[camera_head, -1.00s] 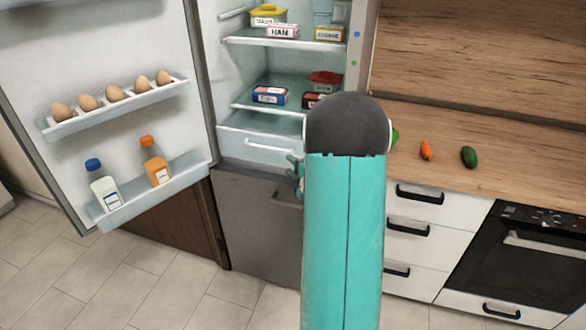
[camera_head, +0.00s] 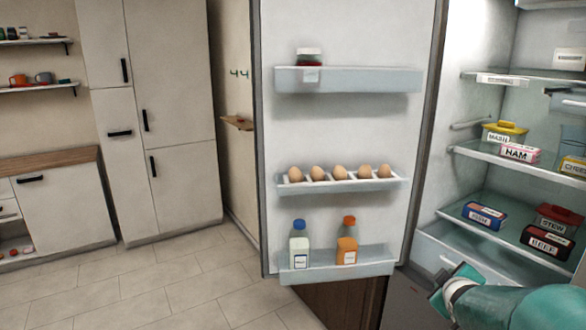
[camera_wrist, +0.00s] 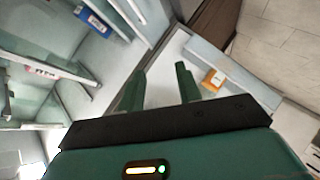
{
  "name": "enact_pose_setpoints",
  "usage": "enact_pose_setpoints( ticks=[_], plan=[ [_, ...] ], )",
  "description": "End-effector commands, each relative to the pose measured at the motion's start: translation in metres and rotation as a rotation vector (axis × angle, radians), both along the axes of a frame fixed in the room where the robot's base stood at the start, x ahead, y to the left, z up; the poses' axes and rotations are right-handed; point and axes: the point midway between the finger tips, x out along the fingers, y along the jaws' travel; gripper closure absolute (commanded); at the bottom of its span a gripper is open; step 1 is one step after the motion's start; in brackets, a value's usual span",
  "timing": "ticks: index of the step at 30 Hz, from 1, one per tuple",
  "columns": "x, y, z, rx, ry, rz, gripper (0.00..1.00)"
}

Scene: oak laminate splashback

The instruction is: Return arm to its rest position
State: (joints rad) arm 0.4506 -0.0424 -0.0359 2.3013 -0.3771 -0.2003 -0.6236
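My teal arm reaches in from the lower right of the head view. My gripper (camera_head: 446,290) is at the lower right, in front of the fridge's lower part. In the wrist view my gripper (camera_wrist: 160,82) shows two green fingers set apart with nothing held between them. The fridge door (camera_head: 350,133) stands wide open to the left of the gripper. I cannot tell from these frames how far the gripper is from the fridge.
The door holds a jar (camera_head: 309,65), several eggs (camera_head: 340,172), a white bottle (camera_head: 299,246) and an orange bottle (camera_head: 347,242). Fridge shelves hold a ham box (camera_head: 519,152) and other packages. The tiled floor (camera_head: 190,275) at the left is clear.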

Motion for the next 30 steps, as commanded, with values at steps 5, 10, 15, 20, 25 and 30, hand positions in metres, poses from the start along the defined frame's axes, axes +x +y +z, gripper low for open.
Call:
enact_pose_setpoints(
  ticks=[5, 10, 15, 20, 25, 30],
  plan=[
    [-0.039, 0.073, 0.025, 0.221, 0.059, -0.088, 0.66],
    [-0.092, 0.139, 0.035, 0.437, 0.145, -0.171, 0.66],
    [-0.156, 0.199, 0.037, 0.628, 0.258, -0.243, 0.66],
    [-0.201, 0.231, 0.034, 0.733, 0.35, -0.29, 0.66],
    [-0.215, 0.239, 0.032, 0.762, 0.384, -0.309, 0.66],
    [-0.215, 0.238, 0.032, 0.761, 0.383, -0.309, 0.66]
  ],
)
